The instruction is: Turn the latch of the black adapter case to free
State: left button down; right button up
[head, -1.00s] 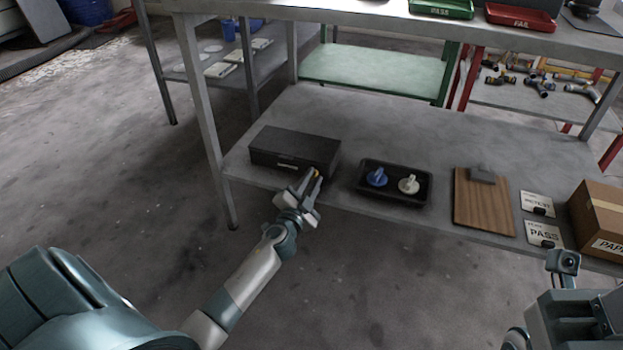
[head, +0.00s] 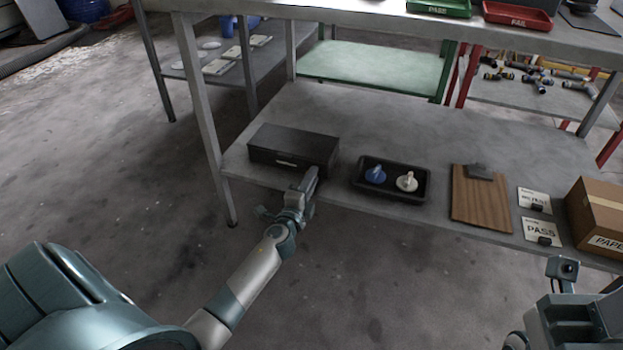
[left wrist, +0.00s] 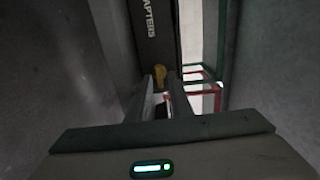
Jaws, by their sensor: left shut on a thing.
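The black adapter case (head: 290,143) lies closed at the left front of the lower shelf, its pale label on the front. In the left wrist view its dark face (left wrist: 152,30) carries partly visible white lettering. My left gripper (head: 311,176) is at the case's front right end. It also shows in the left wrist view (left wrist: 166,88), shut on the latch. In the head view the fingers hide the latch. Part of my right arm shows at the lower right; its fingertips cannot be made out.
Right of the case, a black tray (head: 391,195) holds a blue knobbed piece (head: 375,175) and a white one (head: 406,181). Further right are a clipboard (head: 481,205), cards (head: 541,231) and a cardboard box (head: 598,215). The shelf behind is clear.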

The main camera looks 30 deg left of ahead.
pick_arm(q)
jog(key=shift+f, duration=0.1)
dwell(0.4)
jog(key=c, duration=1.9)
grip_release()
